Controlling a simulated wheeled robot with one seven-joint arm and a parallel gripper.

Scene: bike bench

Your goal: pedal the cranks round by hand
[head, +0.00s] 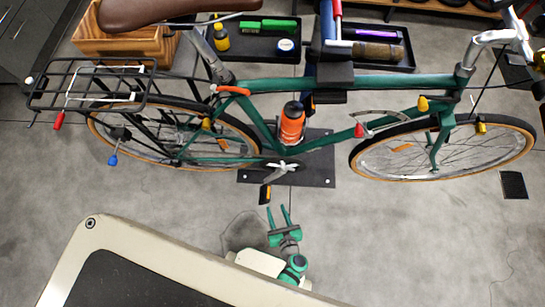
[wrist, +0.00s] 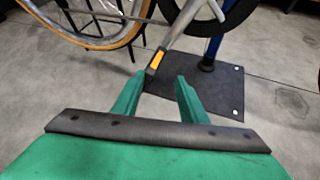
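A green bicycle (head: 350,84) is held in a repair stand in the head view. Its silver crank arm (head: 277,173) points down and to the left from the bottom bracket. A black pedal with an orange reflector (head: 265,194) is at the crank's lower end. In the wrist view the crank (wrist: 178,32) comes down from the top, and the pedal (wrist: 155,62) is just beyond and between the fingertips. My green gripper (head: 279,212) is open and empty, a little below the pedal in the head view. It also shows open in the wrist view (wrist: 158,82).
The stand's dark base plate (head: 310,175) lies on the grey floor beneath the frame. The rear wheel (head: 98,137) and front wheel (head: 525,150) flank it. A wooden crate (head: 125,47) and trays of tools (head: 375,62) lie behind. Floor to the right (head: 420,230) is clear.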

